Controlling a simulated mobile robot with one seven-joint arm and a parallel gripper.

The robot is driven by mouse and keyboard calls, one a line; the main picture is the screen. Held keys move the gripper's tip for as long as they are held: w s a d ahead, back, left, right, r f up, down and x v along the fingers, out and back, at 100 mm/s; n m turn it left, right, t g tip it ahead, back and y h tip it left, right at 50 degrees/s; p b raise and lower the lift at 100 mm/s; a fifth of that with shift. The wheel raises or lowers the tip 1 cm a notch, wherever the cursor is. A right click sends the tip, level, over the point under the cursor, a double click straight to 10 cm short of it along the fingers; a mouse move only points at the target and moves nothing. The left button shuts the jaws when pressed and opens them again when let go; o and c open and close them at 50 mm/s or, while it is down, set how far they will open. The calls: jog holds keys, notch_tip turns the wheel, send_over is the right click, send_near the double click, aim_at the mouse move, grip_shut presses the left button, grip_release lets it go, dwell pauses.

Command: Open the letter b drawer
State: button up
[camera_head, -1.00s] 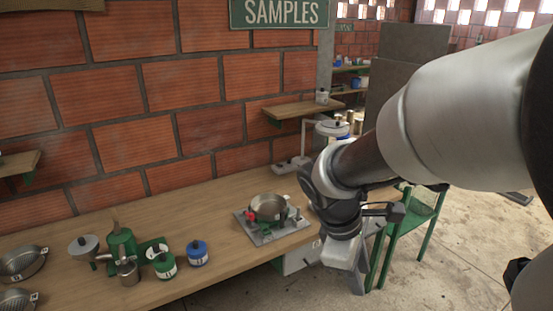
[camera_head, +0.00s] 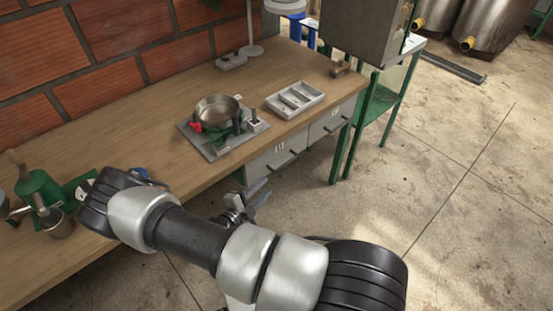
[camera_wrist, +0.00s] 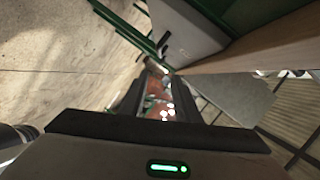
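Two closed grey drawers hang under the front edge of the wooden workbench (camera_head: 150,120). The left drawer (camera_head: 268,168) and the right drawer (camera_head: 325,127) each have a bar handle and a small white label. The letters are too small to read surely, so I cannot tell which is b. My gripper (camera_head: 262,197) is in front of and below the left drawer, apart from its handle, partly hidden by my arm. In the wrist view its fingers are spread with nothing held. A grey drawer front (camera_wrist: 185,32) shows there beyond the fingers.
On the bench are a metal pan on a burner plate (camera_head: 215,150), a grey compartment tray (camera_head: 294,99) and a green grinder (camera_head: 40,190). Green table legs (camera_head: 345,150) stand right of the drawers. The concrete floor in front is clear.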

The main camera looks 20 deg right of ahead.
aim_at(283, 167)
jog(key=shift+n+t, duration=0.4)
jog(key=shift+n, duration=0.4)
jog(key=x, duration=0.6)
jog(key=f+x, duration=0.1)
jog(key=x, duration=1.1)
jog(key=shift+w+a+f+b, duration=0.1)
jog(key=shift+a+f+b, duration=0.3)
grip_shut()
